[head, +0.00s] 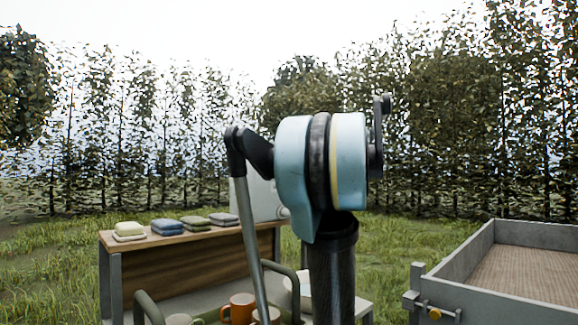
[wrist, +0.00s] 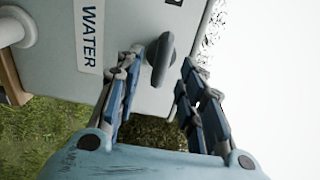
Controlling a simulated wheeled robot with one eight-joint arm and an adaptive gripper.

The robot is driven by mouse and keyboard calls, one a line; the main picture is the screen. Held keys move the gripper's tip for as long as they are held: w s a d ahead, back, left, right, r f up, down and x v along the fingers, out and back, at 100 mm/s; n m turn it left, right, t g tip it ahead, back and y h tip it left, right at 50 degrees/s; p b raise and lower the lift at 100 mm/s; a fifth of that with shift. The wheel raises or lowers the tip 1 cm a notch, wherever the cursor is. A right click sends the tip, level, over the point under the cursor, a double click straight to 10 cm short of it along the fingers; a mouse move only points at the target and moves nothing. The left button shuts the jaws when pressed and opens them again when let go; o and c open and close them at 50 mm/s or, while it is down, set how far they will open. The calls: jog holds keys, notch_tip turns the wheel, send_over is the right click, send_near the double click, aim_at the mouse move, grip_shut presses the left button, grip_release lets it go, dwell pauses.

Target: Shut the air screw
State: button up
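The air screw appears to be the dark grey wing-shaped knob (wrist: 158,60) on the face of a pale grey container (wrist: 120,30) marked WATER in the wrist view. My gripper (wrist: 163,62) is open. Its two blue-and-grey fingers point at that face, with the knob between their tips in the picture. I see gaps on both sides of the knob, and no finger clearly touches it. How far the tips are from it in depth I cannot tell. In the head view, part of the pale container (head: 264,200) shows behind my arm; the knob and gripper are hidden there.
A wooden bench (head: 200,262) holds several folded cloths (head: 167,226) on top. A pale round fitting (wrist: 14,30) juts out left of the label.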

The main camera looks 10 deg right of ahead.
jog(key=v, duration=0.6)
jog(key=shift+s, duration=0.15)
jog(key=shift+d, duration=0.1)
dwell(0.3)
